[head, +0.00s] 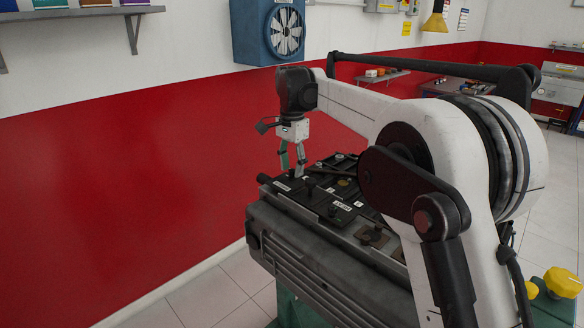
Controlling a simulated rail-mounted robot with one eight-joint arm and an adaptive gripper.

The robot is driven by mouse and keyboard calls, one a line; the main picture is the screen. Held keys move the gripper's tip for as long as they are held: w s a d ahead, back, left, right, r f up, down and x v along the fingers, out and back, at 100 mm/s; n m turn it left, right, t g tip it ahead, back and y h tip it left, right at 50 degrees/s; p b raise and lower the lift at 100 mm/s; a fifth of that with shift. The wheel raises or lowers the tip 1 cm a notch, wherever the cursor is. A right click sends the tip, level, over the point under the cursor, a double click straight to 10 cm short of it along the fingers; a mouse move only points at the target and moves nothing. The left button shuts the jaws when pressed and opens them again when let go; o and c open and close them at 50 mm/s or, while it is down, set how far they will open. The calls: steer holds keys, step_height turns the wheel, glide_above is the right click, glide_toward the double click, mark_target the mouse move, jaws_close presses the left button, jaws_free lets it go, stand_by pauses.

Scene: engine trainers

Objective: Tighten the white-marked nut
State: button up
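The engine trainer (318,255) is a grey block with a black top, standing below my arm. White labels (343,206) show on its black top. I cannot make out the white-marked nut at this size; it may be too small or hidden. My gripper (293,172) points down over the far left part of the engine top. Its two fingers stand apart, with a gap between them. I see nothing held in the gap. I cannot tell whether the fingertips touch the engine top.
A red and white wall (130,170) runs along the left, with a blue fan unit (268,32) and a shelf (85,13) on it. A shelf with small parts (372,76) is behind. Yellow knobs (562,282) are at the lower right. Tiled floor (215,295) is free at front left.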

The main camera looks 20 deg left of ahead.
mark_target(292, 170)
step_height(292, 170, up, 12)
steer(key=shift+f, duration=0.15)
stand_by(0.3)
stand_by(0.4)
